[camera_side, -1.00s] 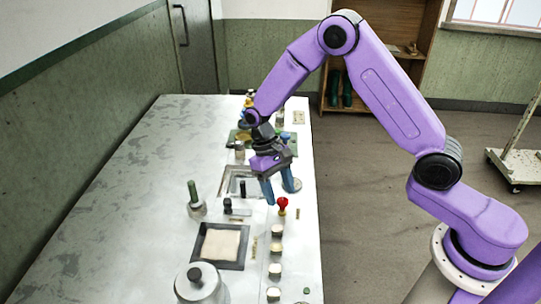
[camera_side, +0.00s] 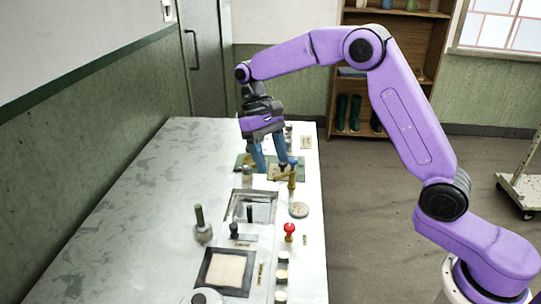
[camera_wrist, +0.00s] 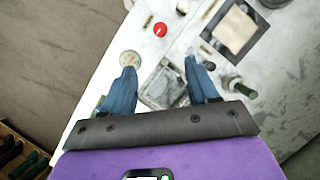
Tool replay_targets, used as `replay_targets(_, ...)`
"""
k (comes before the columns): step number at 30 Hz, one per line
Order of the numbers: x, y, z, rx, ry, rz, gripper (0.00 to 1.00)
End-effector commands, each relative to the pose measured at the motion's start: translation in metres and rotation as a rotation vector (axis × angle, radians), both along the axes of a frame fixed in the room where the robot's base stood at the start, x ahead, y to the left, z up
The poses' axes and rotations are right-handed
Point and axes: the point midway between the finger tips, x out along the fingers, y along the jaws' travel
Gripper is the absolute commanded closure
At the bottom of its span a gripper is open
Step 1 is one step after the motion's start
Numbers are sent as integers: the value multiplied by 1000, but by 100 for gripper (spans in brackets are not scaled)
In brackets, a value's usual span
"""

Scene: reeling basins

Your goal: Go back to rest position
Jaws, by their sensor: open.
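My gripper (camera_side: 272,166) is above the far part of the white table (camera_side: 150,215) in the side view, pointing down. Its two blue fingers are apart with nothing between them. In the wrist view, the fingers of my gripper (camera_wrist: 160,85) also stand apart, over the grey recessed basin (camera_wrist: 163,90). The same basin (camera_side: 268,206) shows in the side view, nearer the camera than the fingers.
Near my gripper are a green mat (camera_side: 284,174), a brass post (camera_side: 292,180) and a round dial (camera_side: 299,210). A red knob (camera_side: 290,230), a green-handled bottle (camera_side: 201,222) and a framed pale pad (camera_side: 226,270) stand closer. The table's left side is clear.

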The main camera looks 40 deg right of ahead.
Motion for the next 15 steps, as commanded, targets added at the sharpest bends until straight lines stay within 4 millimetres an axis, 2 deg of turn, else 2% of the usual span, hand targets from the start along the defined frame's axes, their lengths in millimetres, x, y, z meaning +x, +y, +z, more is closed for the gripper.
replay_targets(10,-1,0,1,1,-2,4,41)
replay_targets(15,-15,6,7,6,-26,61,41)
